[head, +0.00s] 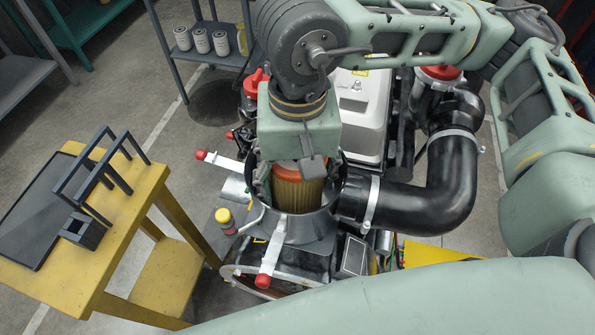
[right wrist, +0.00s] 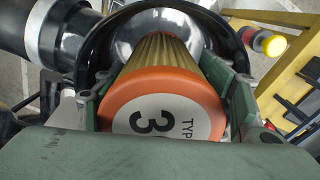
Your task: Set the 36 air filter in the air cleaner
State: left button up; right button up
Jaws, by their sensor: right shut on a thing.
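The 36 air filter (head: 299,194) has yellow pleats and an orange end cap. In the right wrist view the cap of the filter (right wrist: 163,112) faces the camera, with "TYP" and a "3" showing on its white label. My right gripper (head: 291,180) is shut on the filter by the cap end. The filter's lower end is within the round black opening of the air cleaner (head: 306,229); the cap is up near the rim. The air cleaner's rim (right wrist: 91,62) curves around the filter in the right wrist view. Whether the filter touches bottom is hidden. My left gripper is not in view.
White latches with red tips (head: 228,162) (head: 270,262) stick out from the air cleaner. A black hose (head: 400,208) leaves it to the right. A yellow table (head: 128,237) with a dark tray (head: 32,228) and black rack (head: 100,160) stands left. Several cans (head: 201,41) stand behind.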

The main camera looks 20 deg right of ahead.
aim_at(297, 179)
jog(key=shift+s+b, duration=0.15)
jog(key=shift+b, duration=0.25)
jog(key=shift+r, duration=0.1)
jog(key=o, duration=1.4)
jog(key=shift+c, duration=0.7)
jog(key=shift+r, duration=0.1)
jog(key=shift+r+p, duration=1.8)
jog(key=shift+r, duration=2.1)
